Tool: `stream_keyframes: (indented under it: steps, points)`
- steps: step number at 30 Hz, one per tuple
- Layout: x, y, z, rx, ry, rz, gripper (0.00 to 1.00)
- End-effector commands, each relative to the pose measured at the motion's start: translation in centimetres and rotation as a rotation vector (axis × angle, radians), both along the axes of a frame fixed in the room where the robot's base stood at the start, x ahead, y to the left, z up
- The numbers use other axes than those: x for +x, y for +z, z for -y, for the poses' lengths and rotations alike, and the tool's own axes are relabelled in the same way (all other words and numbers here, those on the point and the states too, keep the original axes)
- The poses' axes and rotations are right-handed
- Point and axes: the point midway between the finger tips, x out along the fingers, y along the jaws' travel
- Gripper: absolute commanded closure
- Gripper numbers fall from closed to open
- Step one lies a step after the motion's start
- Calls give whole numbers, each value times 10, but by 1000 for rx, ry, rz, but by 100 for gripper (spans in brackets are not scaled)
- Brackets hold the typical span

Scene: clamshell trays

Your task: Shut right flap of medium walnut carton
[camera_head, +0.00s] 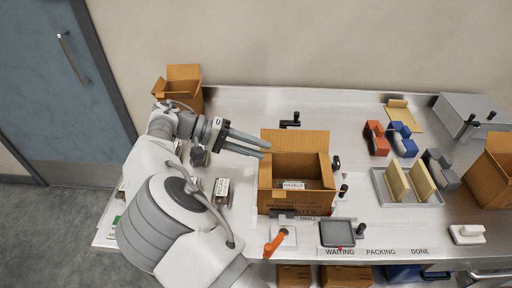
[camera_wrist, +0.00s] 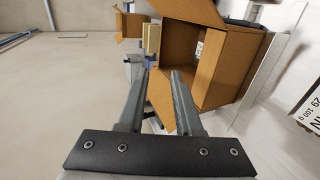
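An open cardboard carton (camera_head: 264,198) stands mid-bench in the head view. Its back flap (camera_head: 296,140) stands up. A labelled pack reading like "HAZELS" (camera_head: 293,185) shows at its opening. I cannot read which nut or size the carton is marked for. My gripper (camera_head: 267,150) is open and empty, at the carton's upper left. In the wrist view my gripper (camera_wrist: 160,72) has its fingers apart, with the carton (camera_wrist: 222,66) beyond and right. A brown flap (camera_wrist: 160,98) shows in the gap between the fingers; I cannot tell whether they touch it.
Another open carton (camera_head: 182,76) stands at the back left, and one (camera_head: 488,178) at the right edge. A grey tray (camera_head: 434,203) holds two tan pads. Red (camera_head: 376,139) and blue (camera_head: 402,141) blocks stand behind. An orange-handled tool (camera_head: 275,243) lies in front.

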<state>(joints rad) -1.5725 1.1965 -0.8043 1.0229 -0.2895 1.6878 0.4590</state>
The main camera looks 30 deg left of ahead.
Motion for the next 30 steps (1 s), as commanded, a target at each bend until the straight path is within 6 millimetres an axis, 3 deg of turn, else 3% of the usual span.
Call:
stream_keyframes:
  steps: [7, 12, 16, 25, 30]
  points:
    - [0, 0, 0, 0, 0, 0, 68]
    - [0, 0, 0, 1, -1, -1, 99]
    - [9, -1, 11, 41, -46, -18, 100]
    - [65, -13, 93, 438, -482, -130, 100]
    - [84, -6, 132, 705, -784, -153, 100]
